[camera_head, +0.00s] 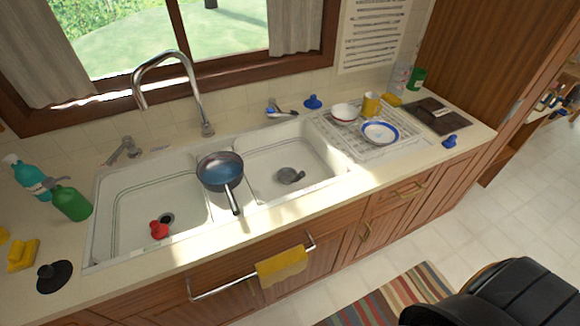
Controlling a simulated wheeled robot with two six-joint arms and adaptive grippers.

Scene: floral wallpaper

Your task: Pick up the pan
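The pan (220,170) is round, with a dark blue-grey inside and a dark handle (233,200). It sits over the divider between the two basins of the white sink (108,212). Its handle points toward the front edge of the counter. Nothing is holding the pan. Neither of my grippers is in view.
A tall faucet (172,58) stands behind the pan. A red stopper (158,230) and a dark stopper (290,176) lie in the basins. Bottles (72,203) stand at left; dishes (379,133) sit on the right drainboard. A yellow towel (282,267) hangs in front.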

